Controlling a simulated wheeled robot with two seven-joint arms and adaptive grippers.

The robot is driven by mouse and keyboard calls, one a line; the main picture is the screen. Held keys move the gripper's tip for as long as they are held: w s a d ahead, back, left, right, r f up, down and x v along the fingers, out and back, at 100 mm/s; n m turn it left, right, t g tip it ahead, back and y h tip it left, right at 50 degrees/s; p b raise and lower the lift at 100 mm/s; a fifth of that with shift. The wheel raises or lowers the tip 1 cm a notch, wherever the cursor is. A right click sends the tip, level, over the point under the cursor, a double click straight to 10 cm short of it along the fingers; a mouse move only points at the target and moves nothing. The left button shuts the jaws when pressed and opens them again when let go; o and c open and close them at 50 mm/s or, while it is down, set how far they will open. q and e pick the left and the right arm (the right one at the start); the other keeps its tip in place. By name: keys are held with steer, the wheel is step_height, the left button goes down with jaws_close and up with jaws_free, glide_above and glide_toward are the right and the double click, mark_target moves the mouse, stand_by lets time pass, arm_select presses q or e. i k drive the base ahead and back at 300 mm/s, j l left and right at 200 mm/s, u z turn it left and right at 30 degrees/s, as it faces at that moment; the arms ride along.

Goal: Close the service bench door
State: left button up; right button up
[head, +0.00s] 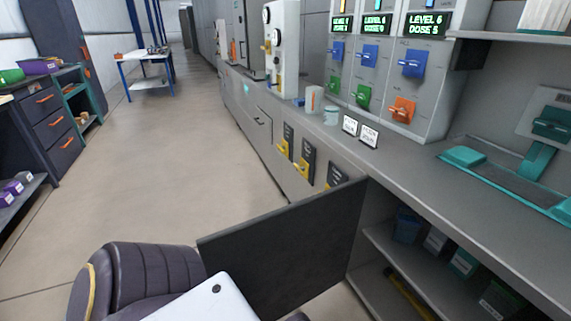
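The service bench door (290,250) is a flat dark grey panel in the lower middle of the head view. It stands wide open, swung out from the bench front over the floor. Its hinged side is at the right, by the edge of the cabinet opening. The inside of the cabinet shows a shelf (421,262) with boxes and a blue container on it, and more items below. The lower edge of the door is partly hidden by a white part in front of it. Neither of my grippers can be made out in this view.
The grey bench top (400,160) runs along the right, with dispensers with coloured levers (410,62), small sign cards (369,134) and a teal tray (510,185). Yellow handles (300,166) stick out of the bench front beyond the door. The floor (170,165) to the left is clear.

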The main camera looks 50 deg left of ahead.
mark_target(281, 259)
steer(key=k+j+z, duration=0.1)
steer(key=k, duration=0.25)
steer(key=k+j+z, duration=0.1)
steer(key=k, duration=0.25)
steer(key=k+j+z, duration=0.25)
steer(key=k+j, duration=0.55)
steer(key=j, duration=0.3)
steer(key=k+j+z, duration=0.15)
steer(key=j, duration=0.2)
steer(key=k+j, duration=0.1)
steer(key=j, duration=0.25)
steer(key=j+z, duration=0.15)
steer(key=j, duration=0.4)
steer(key=k+j+z, duration=0.1)
steer(key=j, duration=0.45)
steer(key=j+z, duration=0.2)
steer(key=j, duration=0.85)
